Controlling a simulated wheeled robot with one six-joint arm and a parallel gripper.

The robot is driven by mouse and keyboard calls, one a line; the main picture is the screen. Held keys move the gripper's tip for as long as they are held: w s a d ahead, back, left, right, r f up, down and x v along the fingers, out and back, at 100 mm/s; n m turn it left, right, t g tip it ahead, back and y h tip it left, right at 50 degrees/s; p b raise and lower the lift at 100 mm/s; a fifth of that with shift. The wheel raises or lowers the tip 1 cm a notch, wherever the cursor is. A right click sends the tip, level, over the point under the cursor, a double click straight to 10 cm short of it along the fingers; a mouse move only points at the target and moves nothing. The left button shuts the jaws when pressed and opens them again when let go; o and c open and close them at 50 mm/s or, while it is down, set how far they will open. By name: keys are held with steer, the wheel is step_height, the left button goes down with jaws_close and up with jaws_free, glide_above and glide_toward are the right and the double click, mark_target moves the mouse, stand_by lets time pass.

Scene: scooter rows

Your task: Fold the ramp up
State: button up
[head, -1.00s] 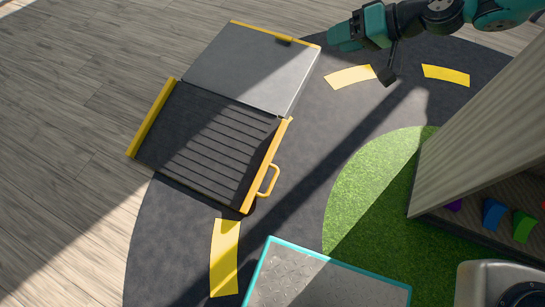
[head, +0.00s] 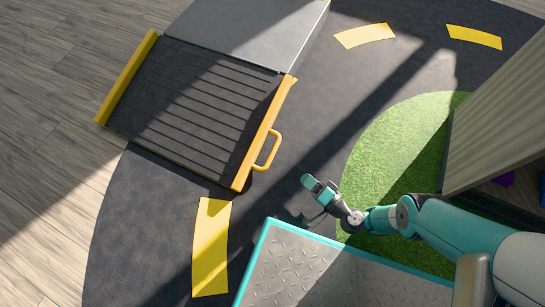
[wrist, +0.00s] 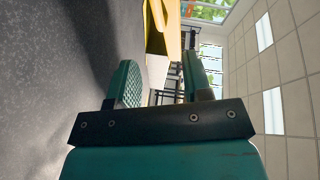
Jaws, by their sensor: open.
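The ramp (head: 190,100) is a dark ribbed panel with yellow side rails, lying folded down and sloping from the edge of a grey platform (head: 245,25). A yellow loop handle (head: 268,150) sticks out from its right rail. My gripper (head: 308,181) is open and empty, to the lower right of the handle and apart from it, pointing toward the ramp's side. In the wrist view, both green fingers (wrist: 162,82) stand apart with nothing between them.
A teal-edged metal plate (head: 320,275) lies at the bottom, close to my arm. A wooden cabinet (head: 500,120) stands at the right on green turf (head: 400,135). Yellow floor marks (head: 210,245) lie on the dark path. The floor between my gripper and the handle is clear.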

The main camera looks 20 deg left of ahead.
mark_target(272, 151)
steer(key=shift+s+f, duration=0.3)
steer(key=shift+f, duration=0.15)
steer(key=shift+w+a+f+b, duration=0.15)
steer(key=shift+a+b, duration=0.1)
steer(key=shift+b, duration=0.2)
steer(key=b+x, duration=1.5)
steer(key=b, duration=0.1)
steer(key=shift+a, duration=0.15)
steer(key=shift+w+a+b, duration=0.3)
steer(key=shift+a, duration=0.15)
jaws_close()
